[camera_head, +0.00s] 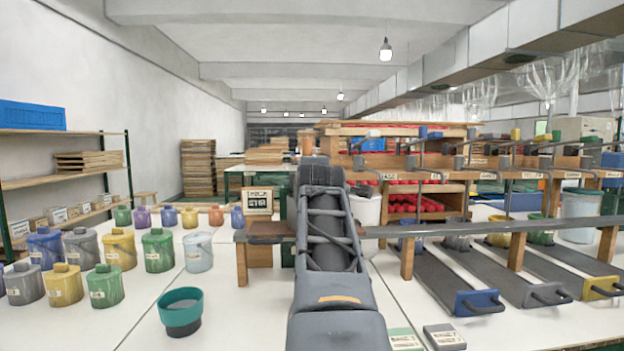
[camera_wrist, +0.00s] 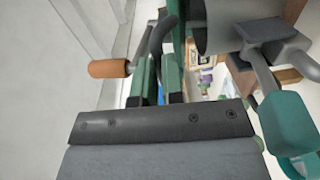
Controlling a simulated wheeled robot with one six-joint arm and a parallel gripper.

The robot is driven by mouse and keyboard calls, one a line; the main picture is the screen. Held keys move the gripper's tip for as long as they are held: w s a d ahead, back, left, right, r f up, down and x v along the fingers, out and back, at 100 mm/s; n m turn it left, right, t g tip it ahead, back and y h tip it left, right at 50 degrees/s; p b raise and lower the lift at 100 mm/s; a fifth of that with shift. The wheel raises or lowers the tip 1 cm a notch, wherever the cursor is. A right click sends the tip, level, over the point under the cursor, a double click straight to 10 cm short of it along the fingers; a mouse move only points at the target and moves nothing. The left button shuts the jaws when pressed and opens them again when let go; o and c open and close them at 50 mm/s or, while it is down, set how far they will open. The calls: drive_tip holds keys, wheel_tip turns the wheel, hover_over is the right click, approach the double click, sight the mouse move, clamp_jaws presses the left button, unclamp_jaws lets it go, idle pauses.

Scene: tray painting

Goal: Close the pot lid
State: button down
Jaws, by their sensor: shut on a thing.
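My gripper (camera_wrist: 159,68) shows in the wrist view as two green fingers above a dark bar. It is shut on what looks like a dark curved handle (camera_wrist: 157,36). The contact is partly hidden. In the head view my arm hides the gripper. Several lidded pots stand on the white table at the left, among them a green pot (camera_head: 104,286), a yellow pot (camera_head: 63,286) and a blue pot (camera_head: 45,248). I cannot tell which pot lid is meant. A teal open pot (camera_head: 181,314) stands nearer me.
An orange-ended handle (camera_wrist: 110,68) lies left of the fingers, and a teal handle-like part (camera_wrist: 289,122) is at the right. A wooden rack (camera_head: 530,160) with levers and dark slides fills the head view's right side. Bare table lies around the teal pot.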

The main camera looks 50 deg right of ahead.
drive_tip(key=shift+w+d+f, duration=0.15)
drive_tip(key=shift+d+f, duration=0.15)
drive_tip(key=shift+f, duration=0.15)
drive_tip(key=c, duration=1.6)
unclamp_jaws()
drive_tip(key=shift+c, duration=0.2)
drive_tip(key=shift+o, duration=0.8)
drive_tip(key=shift+d+f, duration=0.1)
drive_tip(key=shift+d, duration=0.15)
drive_tip(key=o, duration=0.3)
drive_tip(key=shift+w, duration=0.1)
drive_tip(key=shift+o, duration=0.2)
drive_tip(key=shift+a+r, duration=0.15)
drive_tip(key=shift+r, duration=0.1)
drive_tip(key=shift+a, duration=0.1)
drive_tip(key=b+v, duration=0.4)
drive_tip(key=v, duration=0.9)
drive_tip(key=shift+s+a, duration=0.2)
drive_tip(key=shift+s, duration=0.1)
drive_tip(key=shift+r, duration=0.1)
